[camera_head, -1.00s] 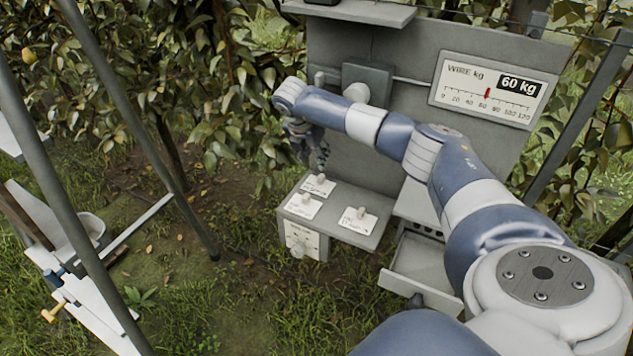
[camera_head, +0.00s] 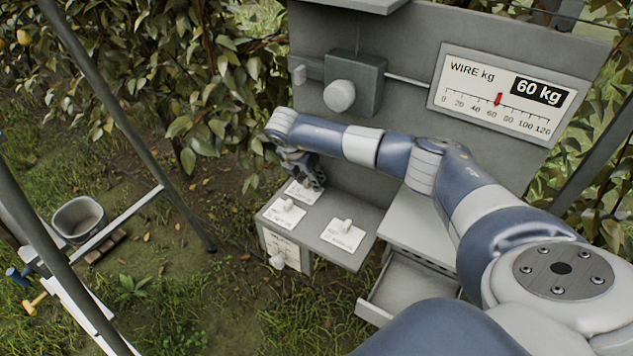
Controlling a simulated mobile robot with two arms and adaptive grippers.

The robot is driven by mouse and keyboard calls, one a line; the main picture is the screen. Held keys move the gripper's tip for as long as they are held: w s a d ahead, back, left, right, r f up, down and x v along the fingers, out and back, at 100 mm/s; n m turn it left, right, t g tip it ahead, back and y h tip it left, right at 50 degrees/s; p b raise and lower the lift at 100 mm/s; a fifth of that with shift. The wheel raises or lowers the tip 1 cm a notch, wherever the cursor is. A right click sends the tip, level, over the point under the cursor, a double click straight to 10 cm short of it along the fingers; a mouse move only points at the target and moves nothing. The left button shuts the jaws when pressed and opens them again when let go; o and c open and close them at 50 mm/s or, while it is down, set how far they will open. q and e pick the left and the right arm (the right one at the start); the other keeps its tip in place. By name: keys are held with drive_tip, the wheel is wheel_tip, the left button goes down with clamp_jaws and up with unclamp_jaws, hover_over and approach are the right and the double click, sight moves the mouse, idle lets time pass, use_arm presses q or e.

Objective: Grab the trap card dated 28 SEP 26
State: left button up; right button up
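Several white trap cards with pale knobs lie on a low grey box. One card (camera_head: 285,212) is at the left, one card (camera_head: 343,236) at the right, and one card (camera_head: 299,193) at the back, partly covered by my gripper. Their print is too small to read, so I cannot tell which is dated 28 SEP 26. My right gripper (camera_head: 316,185) points down at the back card, its fingers dark and small. I cannot tell whether it is open or touching the card's knob. My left gripper is not in view.
A grey panel carries a wire gauge (camera_head: 505,95) reading 60 kg and a tensioner box (camera_head: 355,85) with a round knob. An open drawer (camera_head: 410,285) sits right of the card box. A ladder-like frame (camera_head: 120,115) and a bucket (camera_head: 78,220) stand left.

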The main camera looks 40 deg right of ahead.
drive_tip(key=shift+a, duration=0.15)
drive_tip(key=shift+a+r, duration=0.1)
drive_tip(key=shift+a, duration=0.05)
drive_tip(key=shift+c, duration=0.6)
drive_tip(key=c, duration=0.6)
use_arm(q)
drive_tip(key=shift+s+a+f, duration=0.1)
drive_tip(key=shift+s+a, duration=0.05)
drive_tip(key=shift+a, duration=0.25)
use_arm(e)
drive_tip(key=shift+c, duration=0.4)
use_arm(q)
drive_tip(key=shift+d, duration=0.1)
